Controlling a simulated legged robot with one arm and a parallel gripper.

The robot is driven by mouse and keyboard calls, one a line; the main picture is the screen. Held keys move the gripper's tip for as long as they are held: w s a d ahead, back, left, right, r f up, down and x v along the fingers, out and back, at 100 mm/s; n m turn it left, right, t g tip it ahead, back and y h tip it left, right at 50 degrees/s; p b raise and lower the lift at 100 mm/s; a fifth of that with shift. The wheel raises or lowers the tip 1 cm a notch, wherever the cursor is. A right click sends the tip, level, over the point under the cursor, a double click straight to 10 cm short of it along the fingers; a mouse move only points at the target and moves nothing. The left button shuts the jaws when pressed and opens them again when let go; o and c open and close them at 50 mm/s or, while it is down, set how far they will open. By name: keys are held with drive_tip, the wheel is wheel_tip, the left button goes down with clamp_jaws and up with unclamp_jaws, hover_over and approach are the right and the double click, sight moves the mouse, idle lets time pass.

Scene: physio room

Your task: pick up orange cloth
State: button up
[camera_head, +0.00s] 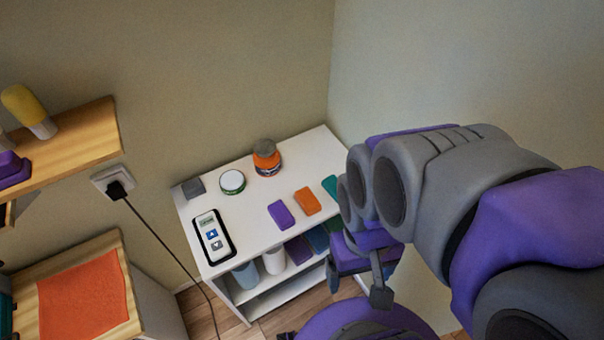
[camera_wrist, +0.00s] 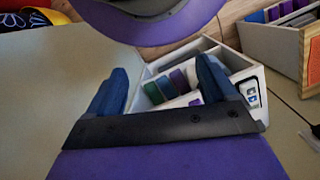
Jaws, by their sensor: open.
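The orange cloth (camera_head: 83,296) lies flat on a light wooden top (camera_head: 126,326) at the lower left of the head view. An orange patch at the right edge of the wrist view (camera_wrist: 314,60) looks like the same cloth, cut off by the frame. My gripper (camera_head: 357,282) is at the right in the head view, in front of the white shelf unit and well apart from the cloth. In the wrist view its two blue fingers (camera_wrist: 162,82) stand wide apart with nothing held between them.
A white shelf unit (camera_head: 259,184) between gripper and cloth carries an orange block (camera_head: 307,201), a purple block (camera_head: 281,215), a handheld device (camera_head: 212,237) and jars. A black cord (camera_head: 165,249) hangs from a wall socket. A wooden shelf (camera_head: 80,145) juts out above the cloth.

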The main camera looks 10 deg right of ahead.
drive_tip(key=shift+o, duration=0.2)
drive_tip(key=shift+w, duration=0.1)
drive_tip(key=n+t+b, duration=0.2)
drive_tip(key=n+b, duration=0.2)
drive_tip(key=b, duration=0.2)
hover_over(307, 197)
wheel_tip(307, 197, down, 24)
drive_tip(key=shift+a, duration=0.15)
drive_tip(key=shift+w+f+b, duration=0.1)
drive_tip(key=shift+f+b, duration=0.8)
drive_tip(key=shift+f, duration=1.9)
drive_tip(key=shift+r, duration=0.1)
drive_tip(key=c, duration=1.2)
drive_tip(key=shift+o, duration=0.2)
